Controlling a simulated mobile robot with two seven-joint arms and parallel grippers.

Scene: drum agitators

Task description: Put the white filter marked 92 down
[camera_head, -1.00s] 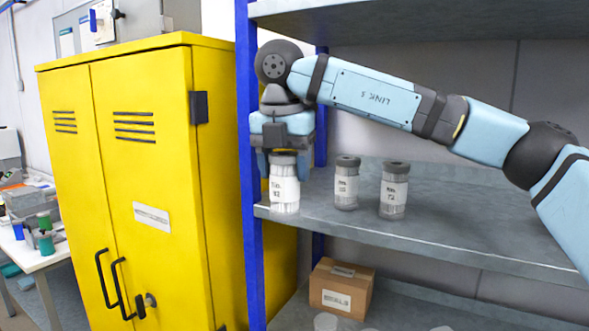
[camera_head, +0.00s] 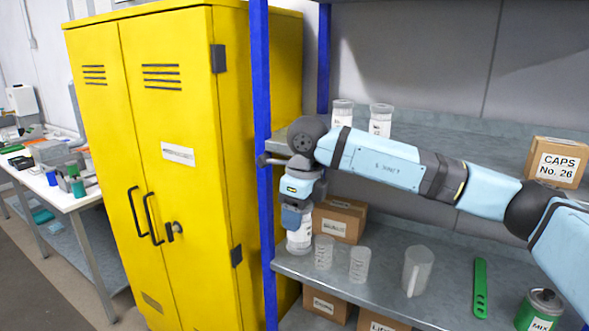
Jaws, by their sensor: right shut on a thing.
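The white filter (camera_head: 299,241) hangs from my right gripper (camera_head: 298,216) at the left front of the lower shelf (camera_head: 385,285), beside the blue post. The gripper points down and is shut on its upper part, which the fingers hide. Its number is too small to read. The filter is upright, and its base is at the shelf surface; I cannot tell if it touches. My left gripper is not in view.
Two clear cups (camera_head: 324,252) and a clear jug (camera_head: 417,271) stand right of the filter, with a cardboard box (camera_head: 340,221) behind. A green strip (camera_head: 480,288) and green can (camera_head: 540,310) are farther right. The blue post (camera_head: 263,150) is close on the left.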

